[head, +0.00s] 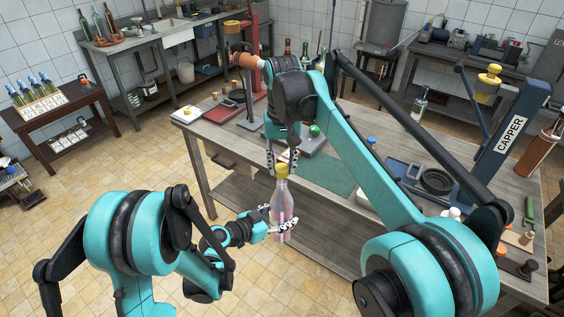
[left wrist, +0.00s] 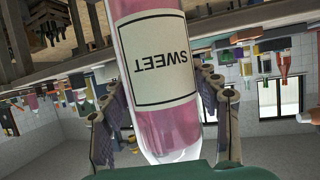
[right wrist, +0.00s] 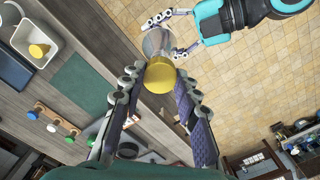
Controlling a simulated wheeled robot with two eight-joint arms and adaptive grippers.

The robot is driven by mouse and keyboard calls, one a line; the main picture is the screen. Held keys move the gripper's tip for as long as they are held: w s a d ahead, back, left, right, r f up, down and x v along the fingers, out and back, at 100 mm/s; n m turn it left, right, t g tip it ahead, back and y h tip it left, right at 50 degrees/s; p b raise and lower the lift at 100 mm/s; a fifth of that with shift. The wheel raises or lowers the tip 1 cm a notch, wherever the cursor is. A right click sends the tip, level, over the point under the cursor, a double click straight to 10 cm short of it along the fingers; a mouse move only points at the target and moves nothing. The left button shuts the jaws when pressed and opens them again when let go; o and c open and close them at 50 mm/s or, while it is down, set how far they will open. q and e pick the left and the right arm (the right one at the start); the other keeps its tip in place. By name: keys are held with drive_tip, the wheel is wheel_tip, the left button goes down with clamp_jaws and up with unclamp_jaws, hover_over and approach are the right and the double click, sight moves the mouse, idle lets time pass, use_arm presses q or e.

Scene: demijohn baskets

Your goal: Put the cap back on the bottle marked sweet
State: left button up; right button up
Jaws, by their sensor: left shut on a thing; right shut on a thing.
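The bottle (head: 281,208) is clear with pink liquid and stands upright in the air in front of the workbench. Its label reads SWEET in the left wrist view (left wrist: 158,62), where the bottle appears upside down. My left gripper (head: 277,223) is shut around its lower body. A yellow cap (head: 282,170) is at the top of the bottle, and it also shows in the right wrist view (right wrist: 160,76). My right gripper (head: 282,158) points down from above, its fingers shut on the cap. The cap hides the bottle mouth, so I cannot tell whether it is seated.
The wooden workbench (head: 225,133) lies just behind the bottle, with a green mat (head: 325,172) on it. The blue capper (head: 510,130) stands at its right. A white tray (right wrist: 45,28) holds another yellow cap (right wrist: 38,50).

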drive_tip(key=shift+f, duration=0.15)
drive_tip(key=m, duration=0.2)
drive_tip(key=shift+m, duration=0.4)
drive_tip(key=m, duration=1.2)
drive_tip(key=shift+a, duration=0.1)
drive_tip(key=m, duration=0.7)
drive_tip(key=shift+w+m, duration=0.1)
drive_tip(key=shift+m, duration=0.2)
drive_tip(key=m, duration=0.7)
drive_tip(key=shift+f, duration=0.1)
drive_tip(key=shift+w, duration=0.1)
